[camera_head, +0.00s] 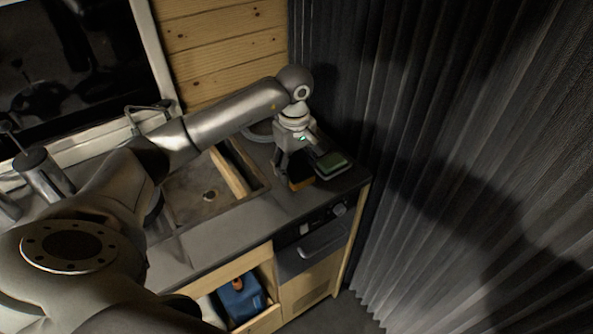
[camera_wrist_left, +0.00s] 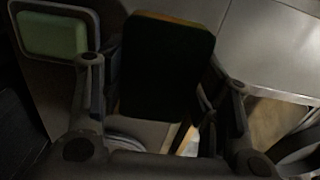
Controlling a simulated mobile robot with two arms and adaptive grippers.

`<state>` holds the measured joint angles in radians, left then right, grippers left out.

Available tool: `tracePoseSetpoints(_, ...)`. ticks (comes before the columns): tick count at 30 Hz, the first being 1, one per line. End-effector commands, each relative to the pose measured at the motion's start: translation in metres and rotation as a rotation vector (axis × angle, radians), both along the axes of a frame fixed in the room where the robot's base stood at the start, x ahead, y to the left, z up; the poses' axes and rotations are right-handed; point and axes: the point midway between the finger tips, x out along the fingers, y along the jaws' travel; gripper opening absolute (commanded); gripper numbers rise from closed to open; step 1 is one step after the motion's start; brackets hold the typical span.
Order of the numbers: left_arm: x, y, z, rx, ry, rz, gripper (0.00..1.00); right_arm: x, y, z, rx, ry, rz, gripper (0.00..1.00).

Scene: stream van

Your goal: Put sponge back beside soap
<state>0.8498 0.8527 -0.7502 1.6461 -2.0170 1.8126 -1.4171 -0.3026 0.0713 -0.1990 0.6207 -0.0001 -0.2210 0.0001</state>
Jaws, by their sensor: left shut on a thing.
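The sponge (camera_head: 300,184), yellow-orange with a dark scouring side, is held in my left gripper (camera_head: 293,166). In the left wrist view, the sponge (camera_wrist_left: 166,65) shows its dark face between the two fingers, with a thin yellow edge at the top. The soap (camera_head: 331,162) is a green block in a pale dish at the counter's right end, just right of the sponge. The soap (camera_wrist_left: 53,36) also shows at the upper left of the left wrist view, apart from the sponge. I cannot tell whether the sponge touches the counter. My right gripper is not in view.
The sink basin (camera_head: 207,192) lies left of the sponge, with a wooden strip (camera_head: 230,172) across it. A pleated dark curtain (camera_head: 450,170) hangs right of the counter (camera_head: 235,236). Below is an open drawer with a blue container (camera_head: 241,299).

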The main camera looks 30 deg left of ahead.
Motion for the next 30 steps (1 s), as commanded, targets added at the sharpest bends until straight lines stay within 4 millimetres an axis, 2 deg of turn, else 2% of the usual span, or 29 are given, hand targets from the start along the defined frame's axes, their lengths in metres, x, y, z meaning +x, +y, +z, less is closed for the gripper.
tracePoseSetpoints(6,0.010,0.000,-0.013,-0.001,0.004,0.000,0.38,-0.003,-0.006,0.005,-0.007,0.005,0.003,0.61)
tracePoseSetpoints(9,0.007,0.000,-0.024,0.000,0.007,0.000,0.38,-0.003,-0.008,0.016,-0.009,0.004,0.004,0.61)
tracePoseSetpoints(14,0.008,0.001,-0.040,0.000,0.003,-0.001,0.38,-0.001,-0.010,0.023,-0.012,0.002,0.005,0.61)
tracePoseSetpoints(26,0.009,0.001,-0.047,0.001,0.001,-0.001,0.38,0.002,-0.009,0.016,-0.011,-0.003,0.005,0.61)
tracePoseSetpoints(27,0.009,0.001,-0.045,0.001,0.001,-0.001,0.61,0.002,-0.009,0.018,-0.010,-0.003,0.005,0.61)
tracePoseSetpoints(30,0.009,0.001,-0.045,0.001,0.001,-0.001,0.73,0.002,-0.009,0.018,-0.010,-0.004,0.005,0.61)
